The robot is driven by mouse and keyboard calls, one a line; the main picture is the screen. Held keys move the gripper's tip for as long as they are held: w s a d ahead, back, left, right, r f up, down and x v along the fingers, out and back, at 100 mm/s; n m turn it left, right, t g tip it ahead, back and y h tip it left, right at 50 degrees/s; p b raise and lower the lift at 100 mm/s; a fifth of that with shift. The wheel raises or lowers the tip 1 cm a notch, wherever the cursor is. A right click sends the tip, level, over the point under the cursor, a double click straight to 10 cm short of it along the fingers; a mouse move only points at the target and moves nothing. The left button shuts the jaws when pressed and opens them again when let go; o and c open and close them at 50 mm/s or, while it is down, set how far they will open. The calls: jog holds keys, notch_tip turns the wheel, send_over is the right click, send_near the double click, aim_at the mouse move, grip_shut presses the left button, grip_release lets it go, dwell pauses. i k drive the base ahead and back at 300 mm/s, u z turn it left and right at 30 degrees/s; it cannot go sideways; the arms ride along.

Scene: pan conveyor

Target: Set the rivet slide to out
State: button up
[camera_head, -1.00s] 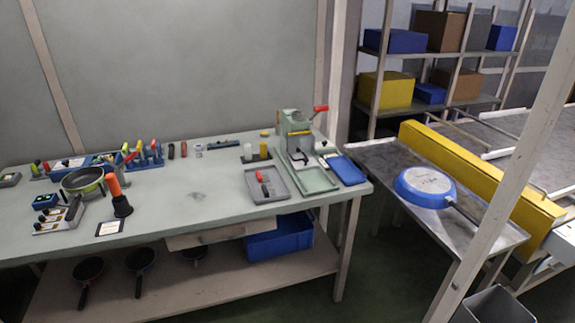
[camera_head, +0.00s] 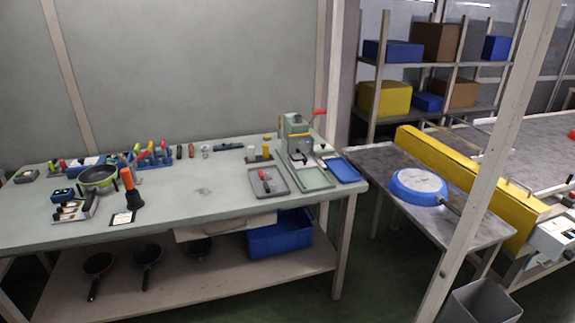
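A green press-like machine (camera_head: 297,128) with a red-handled lever (camera_head: 319,112) stands at the right end of the workbench (camera_head: 200,222). A small dark and white part (camera_head: 302,158) sits at its base, in front of the body. I cannot tell at this size which part is the rivet slide or how it is set. My gripper is not in view.
A grey tray with a red-handled tool (camera_head: 265,182) lies left of the machine. A blue pan (camera_head: 418,183) lies upside down on a metal side table (camera_head: 372,163) beside a yellow beam (camera_head: 470,185). A pale post (camera_head: 490,150) crosses the right foreground. Dark floor shows before the bench.

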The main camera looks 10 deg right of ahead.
aim_at(301, 161)
jog(key=z, duration=0.2)
jog(key=i, duration=0.85)
jog(key=u, duration=3.3)
jog(key=i, duration=0.1)
jog(key=z, duration=1.95)
